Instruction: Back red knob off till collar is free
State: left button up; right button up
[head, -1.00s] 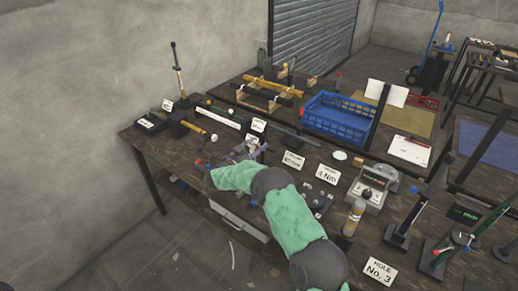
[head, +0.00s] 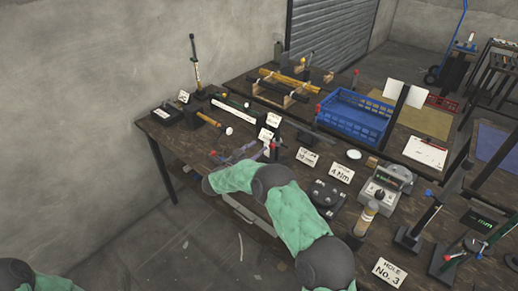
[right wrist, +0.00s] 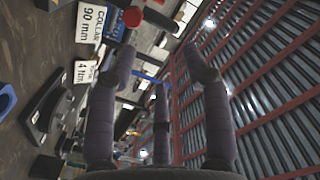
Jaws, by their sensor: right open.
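A red knob (right wrist: 132,16) on a dark stem shows at the top edge of the right wrist view. It lies beyond my open right fingers, beside the left-hand finger's tip, and nothing is between the fingers. I cannot make out the collar. My left arm shows only at the lower left corner; its gripper is outside the picture.
A black base (head: 327,194), a grey meter box (head: 384,188) and a tan cylinder (head: 366,217) stand to the right. A blue crate (head: 345,118) is behind.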

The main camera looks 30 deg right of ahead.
pick_arm(q)
jog(key=shift+r, duration=0.3)
pick_arm(e)
jog(key=shift+v, duration=1.8)
